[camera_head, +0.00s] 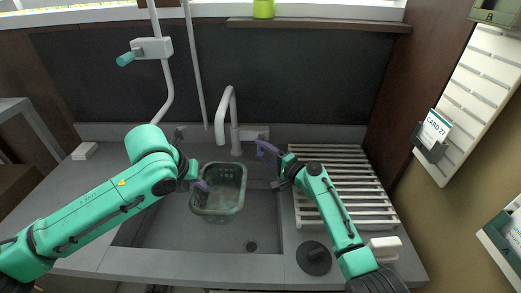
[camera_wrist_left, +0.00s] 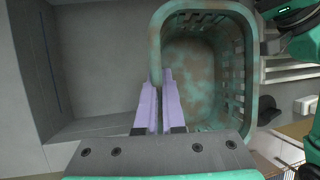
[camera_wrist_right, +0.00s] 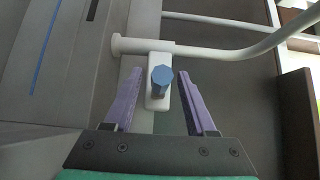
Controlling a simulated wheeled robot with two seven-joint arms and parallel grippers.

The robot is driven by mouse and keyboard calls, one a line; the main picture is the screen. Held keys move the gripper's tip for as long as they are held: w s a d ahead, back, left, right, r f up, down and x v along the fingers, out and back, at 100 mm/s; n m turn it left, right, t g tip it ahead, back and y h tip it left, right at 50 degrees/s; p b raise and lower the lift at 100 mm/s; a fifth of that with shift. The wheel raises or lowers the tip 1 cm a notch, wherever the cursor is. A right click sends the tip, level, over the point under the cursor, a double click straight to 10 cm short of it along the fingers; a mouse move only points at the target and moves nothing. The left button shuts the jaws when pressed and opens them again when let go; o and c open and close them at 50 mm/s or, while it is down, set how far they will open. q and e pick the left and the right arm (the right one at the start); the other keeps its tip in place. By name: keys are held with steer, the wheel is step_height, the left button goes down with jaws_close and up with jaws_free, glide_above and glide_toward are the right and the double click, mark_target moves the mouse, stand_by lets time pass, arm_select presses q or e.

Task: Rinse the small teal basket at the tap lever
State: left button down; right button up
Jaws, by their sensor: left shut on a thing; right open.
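The small teal basket (camera_head: 219,199) is held over the sink under the tap spout. Brownish smudges show inside it in the left wrist view (camera_wrist_left: 200,70). My left gripper (camera_head: 201,186) is shut on the basket's left rim, with the lilac fingers on either side of the wall (camera_wrist_left: 161,85). The white tap (camera_head: 234,120) stands behind the sink. Its blue lever (camera_head: 262,146) sits at its right side. My right gripper (camera_head: 272,165) is open close to the lever. In the right wrist view the blue lever tip (camera_wrist_right: 161,77) lies between the spread fingers, with gaps on both sides.
A slatted white drying rack (camera_head: 340,180) lies on the counter to the right, under my right forearm. A wall pipe with a teal handle (camera_head: 126,59) is at the back left.

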steer(key=shift+w+a, duration=0.25)
steer(key=shift+a, duration=0.05)
jaws_close()
stand_by(1.3)
